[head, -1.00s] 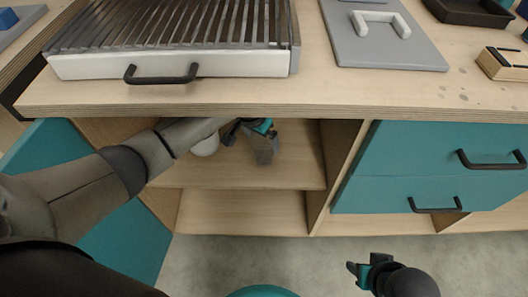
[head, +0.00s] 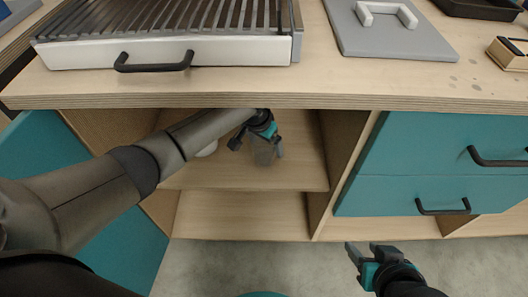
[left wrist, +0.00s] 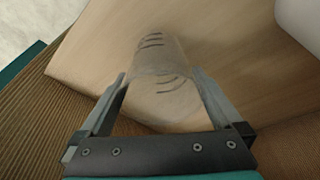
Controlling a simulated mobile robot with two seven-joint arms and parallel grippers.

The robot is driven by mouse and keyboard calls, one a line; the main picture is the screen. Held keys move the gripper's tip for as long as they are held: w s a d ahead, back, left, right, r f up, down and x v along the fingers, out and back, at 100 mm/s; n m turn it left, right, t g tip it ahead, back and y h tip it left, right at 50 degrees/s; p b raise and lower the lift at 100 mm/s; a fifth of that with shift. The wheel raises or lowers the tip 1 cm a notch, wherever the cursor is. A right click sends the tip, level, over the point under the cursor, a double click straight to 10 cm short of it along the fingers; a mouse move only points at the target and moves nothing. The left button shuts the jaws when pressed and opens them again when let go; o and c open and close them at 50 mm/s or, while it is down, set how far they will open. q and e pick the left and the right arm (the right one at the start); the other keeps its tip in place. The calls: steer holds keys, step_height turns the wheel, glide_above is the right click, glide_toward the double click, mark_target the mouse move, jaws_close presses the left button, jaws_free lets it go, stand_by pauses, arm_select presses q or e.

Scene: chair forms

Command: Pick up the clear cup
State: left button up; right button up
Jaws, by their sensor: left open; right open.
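The clear cup (head: 263,152) stands on the upper shelf inside the open cabinet. It is see-through and greyish, and my gripper partly hides it in the head view. In the left wrist view the cup (left wrist: 164,80) lies between and just beyond the fingers, with dark curved marks on it. My left gripper (head: 258,143) is open, its fingers on either side of the cup; whether they touch it I cannot tell. My right gripper (head: 361,253) is open and empty, low in front of the drawers, away from the cup.
A white rounded object (head: 207,148) stands on the shelf left of the cup, partly behind my left arm. The countertop edge (head: 200,101) overhangs the shelf. An open teal door (head: 125,225) is at left, and teal drawers (head: 430,150) are at right. The lower shelf (head: 240,215) looks clear.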

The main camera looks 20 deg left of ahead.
arm_select(q)
steer(key=shift+f, duration=0.1)
steer(key=c, duration=0.8)
